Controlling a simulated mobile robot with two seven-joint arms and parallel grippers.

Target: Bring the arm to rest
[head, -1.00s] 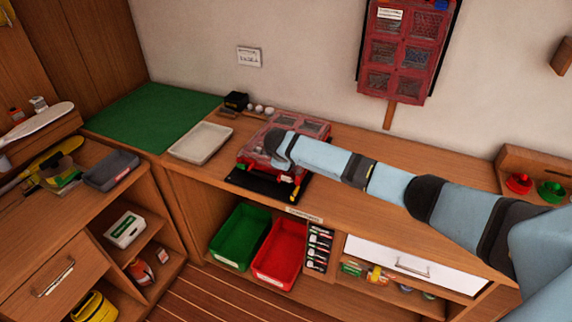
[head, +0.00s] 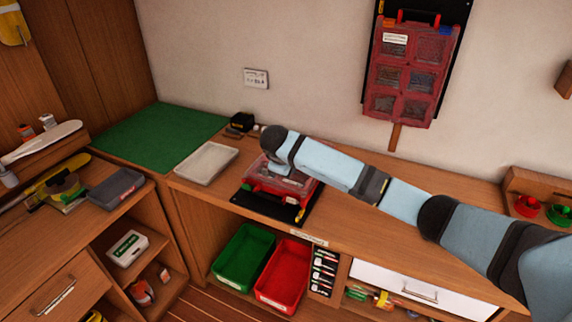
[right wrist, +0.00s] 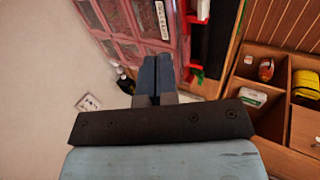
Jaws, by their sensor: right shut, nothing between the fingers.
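My right arm (head: 335,165) reaches in from the right over the counter, its wrist end above a red-framed case (head: 298,183) with a clear lid. The case lies on a black mat (head: 250,205). In the right wrist view my right gripper (right wrist: 156,62) is shut, with nothing between its dark fingers. The case shows behind the fingers there (right wrist: 108,32), but I cannot tell how large the gap is. In the head view the fingers are mostly hidden by the wrist. My left gripper is not in view.
A pale tray (head: 206,163) and green mat (head: 160,137) lie left of the case. Another red compartment case (head: 410,75) hangs on the wall. Green (head: 243,257) and red (head: 284,274) bins stand below the counter. The counter right of the case looks clear beneath my arm.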

